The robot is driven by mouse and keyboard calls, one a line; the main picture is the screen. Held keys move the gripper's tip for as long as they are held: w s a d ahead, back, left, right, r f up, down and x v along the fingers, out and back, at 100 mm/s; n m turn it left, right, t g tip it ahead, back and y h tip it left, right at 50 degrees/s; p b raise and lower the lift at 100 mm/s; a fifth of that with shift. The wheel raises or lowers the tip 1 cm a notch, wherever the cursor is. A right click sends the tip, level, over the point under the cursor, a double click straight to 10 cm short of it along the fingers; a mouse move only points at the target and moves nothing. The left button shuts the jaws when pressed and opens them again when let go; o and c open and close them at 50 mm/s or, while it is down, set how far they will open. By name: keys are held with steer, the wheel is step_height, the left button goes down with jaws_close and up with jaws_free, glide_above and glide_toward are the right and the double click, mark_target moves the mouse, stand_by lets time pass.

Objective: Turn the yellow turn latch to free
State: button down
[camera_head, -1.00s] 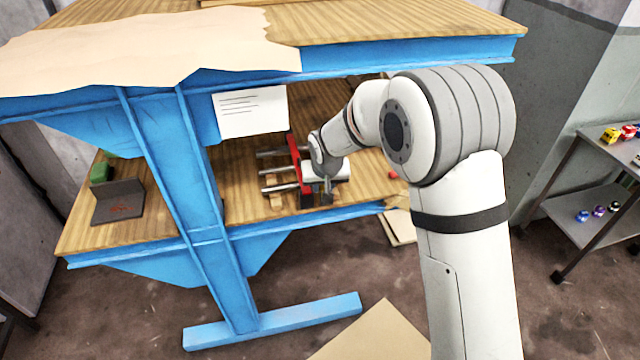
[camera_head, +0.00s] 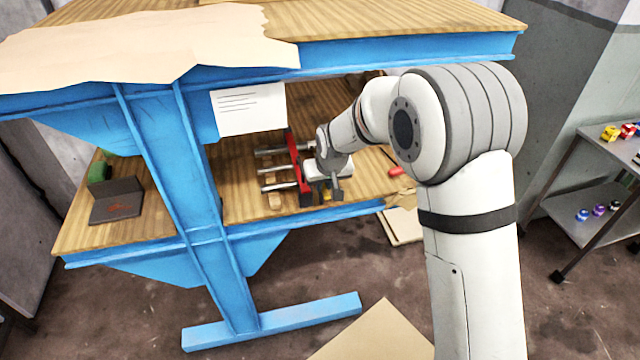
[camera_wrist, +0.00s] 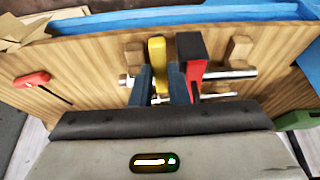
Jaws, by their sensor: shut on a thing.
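The yellow turn latch (camera_wrist: 157,52) is an upright bar in the wrist view, standing between the two dark blue fingers of my gripper (camera_wrist: 160,76). My gripper is shut on it, with the latch's far end sticking out beyond the fingertips. In the head view my gripper (camera_head: 336,190) is low over the shelf, and only a small bit of the latch (camera_head: 326,196) shows beside it. Right beside the latch is a red and black clamp piece (camera_wrist: 191,60), also seen in the head view (camera_head: 297,168). The latch's base is hidden by my fingers.
Metal rods (camera_head: 278,187) run out left of the red piece. A red-handled tool (camera_wrist: 32,79) and wooden blocks (camera_wrist: 239,49) lie on the wooden shelf (camera_head: 240,203). The blue bench frame (camera_head: 185,150) and upper top (camera_head: 400,50) stand close to my arm.

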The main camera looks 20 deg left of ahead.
steer(key=shift+a, duration=0.1)
steer(key=c, duration=1.4)
jaws_free()
steer(key=shift+r, duration=0.15)
steer(key=b+v, duration=0.1)
steer(key=v, duration=0.6)
steer(key=shift+s+r, duration=0.25)
steer(key=shift+s, duration=0.05)
steer(key=s+d+r+m, duration=0.1)
steer(key=s+d+r, duration=0.15)
steer(key=d, duration=0.45)
steer(key=s+d+r+m, duration=0.1)
steer(key=d+r, duration=0.2)
steer(key=d, duration=0.3)
steer(key=s+d+m+h, duration=0.2)
steer(key=s+d+m, duration=0.2)
steer(key=s+d, duration=1.6)
steer(key=shift+s+r+g, duration=0.3)
steer(key=shift+s+r, duration=0.1)
steer(key=shift+s, duration=0.15)
